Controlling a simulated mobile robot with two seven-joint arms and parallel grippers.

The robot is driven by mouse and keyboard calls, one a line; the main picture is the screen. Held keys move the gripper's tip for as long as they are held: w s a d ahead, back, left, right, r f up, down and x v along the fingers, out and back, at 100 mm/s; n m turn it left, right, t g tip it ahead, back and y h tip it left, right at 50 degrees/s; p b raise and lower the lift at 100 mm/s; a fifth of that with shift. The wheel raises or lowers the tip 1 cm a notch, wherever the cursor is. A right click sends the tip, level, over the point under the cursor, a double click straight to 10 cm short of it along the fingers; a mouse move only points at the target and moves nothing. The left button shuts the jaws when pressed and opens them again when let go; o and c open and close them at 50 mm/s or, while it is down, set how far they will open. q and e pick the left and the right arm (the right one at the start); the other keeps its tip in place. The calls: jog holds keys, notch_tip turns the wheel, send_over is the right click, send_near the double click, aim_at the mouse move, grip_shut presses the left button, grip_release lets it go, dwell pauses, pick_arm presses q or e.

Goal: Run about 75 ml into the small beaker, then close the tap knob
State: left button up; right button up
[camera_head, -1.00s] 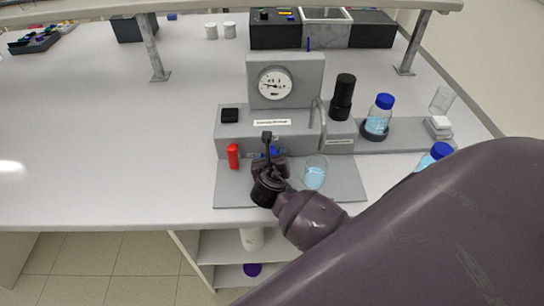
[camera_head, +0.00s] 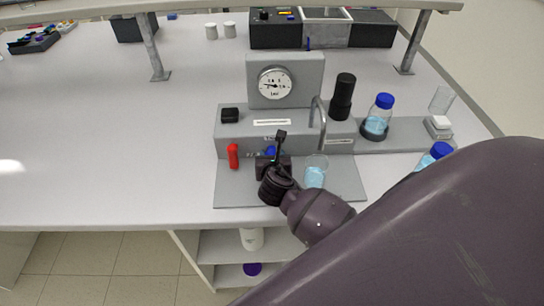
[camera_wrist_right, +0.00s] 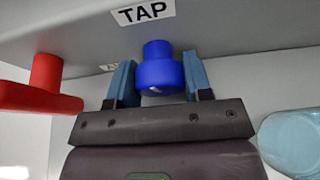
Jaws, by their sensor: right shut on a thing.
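The blue tap knob (camera_head: 271,151) sits on the front of the grey rig (camera_head: 232,140). In the right wrist view the knob (camera_wrist_right: 158,68) is under a TAP label, between my fingers. My right gripper (camera_wrist_right: 160,82) is shut on it; the gripper (camera_head: 273,157) partly hides it in the head view. The small beaker (camera_head: 315,173) stands upright on the rig's base plate, just right of the gripper and below the bent metal spout (camera_head: 320,112). It holds pale blue liquid; I cannot read its volume. My left gripper is out of view.
A red handle (camera_head: 233,156) is left of the knob. A dial gauge (camera_head: 275,83) stands behind. A black cylinder (camera_head: 342,97) and blue-capped bottles (camera_head: 378,116) (camera_head: 440,151) are to the right.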

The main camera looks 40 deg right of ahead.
jog(key=shift+m+t+y, duration=0.4)
jog(key=shift+m, duration=0.4)
jog(key=o, duration=0.7)
jog(key=shift+c, duration=0.2)
jog(key=v, duration=1)
jog(key=shift+s+a+r, duration=0.1)
jog(key=shift+s+r, duration=0.1)
jog(key=shift+s, duration=0.15)
